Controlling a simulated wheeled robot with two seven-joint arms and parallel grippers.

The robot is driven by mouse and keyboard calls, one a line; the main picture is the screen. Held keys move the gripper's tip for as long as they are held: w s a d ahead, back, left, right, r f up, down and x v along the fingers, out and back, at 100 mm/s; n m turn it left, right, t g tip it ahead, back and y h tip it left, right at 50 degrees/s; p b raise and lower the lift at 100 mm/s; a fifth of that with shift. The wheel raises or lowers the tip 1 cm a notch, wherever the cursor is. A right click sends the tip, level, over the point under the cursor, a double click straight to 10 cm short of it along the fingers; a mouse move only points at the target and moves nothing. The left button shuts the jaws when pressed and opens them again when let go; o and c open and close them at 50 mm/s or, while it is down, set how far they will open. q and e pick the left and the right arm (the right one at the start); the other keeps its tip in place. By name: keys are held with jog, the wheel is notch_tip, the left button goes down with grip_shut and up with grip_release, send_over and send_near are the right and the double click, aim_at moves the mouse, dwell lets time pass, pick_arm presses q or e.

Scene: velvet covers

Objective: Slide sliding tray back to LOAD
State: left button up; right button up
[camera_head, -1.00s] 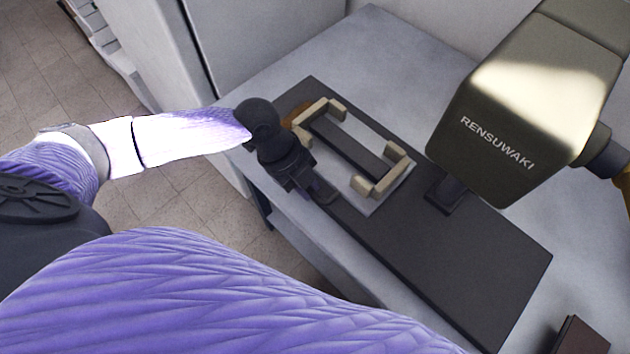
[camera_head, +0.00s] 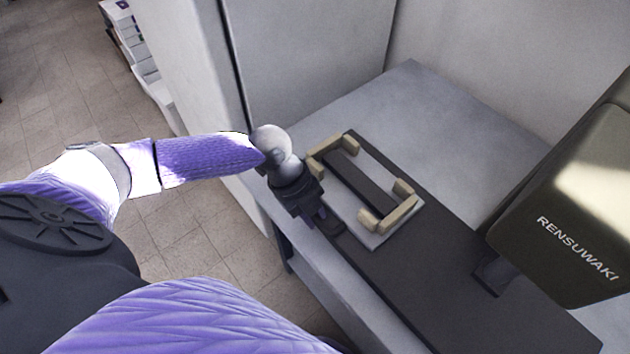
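The sliding tray (camera_head: 375,238) is a light grey plate with tan corner blocks (camera_head: 389,214) around a dark strip (camera_head: 357,180). It lies on a long dark base (camera_head: 440,285) on the grey table. My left gripper (camera_head: 332,226) is at the near left edge of the tray, low beside it. I cannot tell whether its fingers touch the tray, or whether they are open or shut. No LOAD marking is readable. My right gripper is not in view.
A dark olive machine head marked RENSUWAKI (camera_head: 575,215) overhangs the base on the right. A grey cabinet wall (camera_head: 305,60) stands behind the table (camera_head: 420,95). The table is bare behind the base.

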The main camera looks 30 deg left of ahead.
pick_arm(q)
jog(key=o, duration=0.4)
jog(key=shift+a, duration=0.15)
jog(key=shift+c, duration=0.2)
jog(key=p+v, duration=0.2)
jog(key=v, duration=0.7)
jog(key=shift+r+p, duration=0.35)
jog(key=shift+r, duration=0.05)
jog(key=shift+a, duration=0.1)
